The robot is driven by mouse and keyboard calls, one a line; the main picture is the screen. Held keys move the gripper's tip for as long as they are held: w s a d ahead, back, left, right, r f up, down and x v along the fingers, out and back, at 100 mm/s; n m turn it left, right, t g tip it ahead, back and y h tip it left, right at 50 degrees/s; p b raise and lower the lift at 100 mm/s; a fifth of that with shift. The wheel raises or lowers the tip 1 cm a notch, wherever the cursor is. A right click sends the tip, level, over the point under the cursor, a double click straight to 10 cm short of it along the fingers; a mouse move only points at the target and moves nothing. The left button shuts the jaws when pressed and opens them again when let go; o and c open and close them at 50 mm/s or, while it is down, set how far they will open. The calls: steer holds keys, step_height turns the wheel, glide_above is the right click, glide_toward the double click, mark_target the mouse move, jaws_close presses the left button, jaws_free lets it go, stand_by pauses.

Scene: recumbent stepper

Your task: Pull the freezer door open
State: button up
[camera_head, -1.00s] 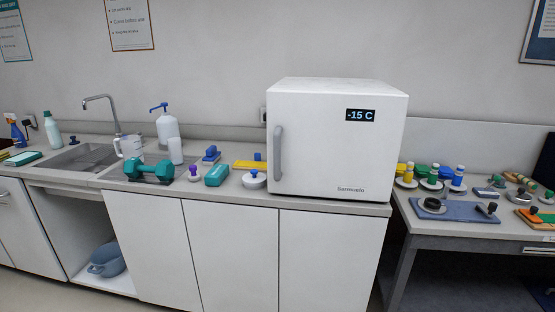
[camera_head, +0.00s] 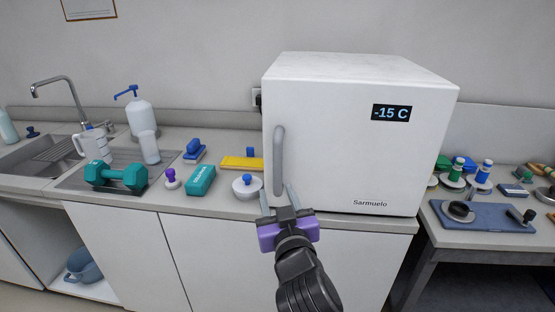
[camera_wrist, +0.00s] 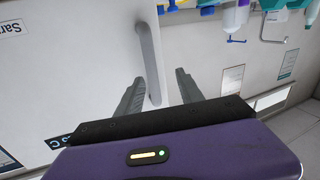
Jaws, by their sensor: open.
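The freezer (camera_head: 345,145) is a white box with a display reading -15 C, standing on the counter, its door shut. Its grey vertical handle (camera_head: 279,162) is on the left side of the door. My gripper (camera_head: 278,198) is open and empty, at the lower end of the handle and in front of the door. In the wrist view, the handle (camera_wrist: 148,60) runs down towards the space between my two fingers (camera_wrist: 158,92). The handle's end shows between the fingertips; I cannot tell whether they touch it.
A white-lidded pot (camera_head: 247,187), a yellow block (camera_head: 240,163), a teal box (camera_head: 201,180) and a teal dumbbell (camera_head: 115,176) lie on the counter left of the freezer. A lower table (camera_head: 470,236) with weights stands to the right.

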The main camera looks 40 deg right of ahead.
mark_target(278, 160)
steer(key=d+r, duration=0.1)
steer(key=w+r+m+h, duration=0.1)
steer(key=d+r+m+g, duration=0.1)
steer(key=r, duration=0.1)
steer(key=shift+w+d+r+h, duration=0.1)
steer(key=shift+w+d+h, duration=0.2)
steer(key=shift+w+h, duration=0.1)
steer(key=p+x, duration=0.2)
steer(key=x, duration=0.5)
steer(key=shift+w+d, duration=0.1)
jaws_close()
stand_by(0.8)
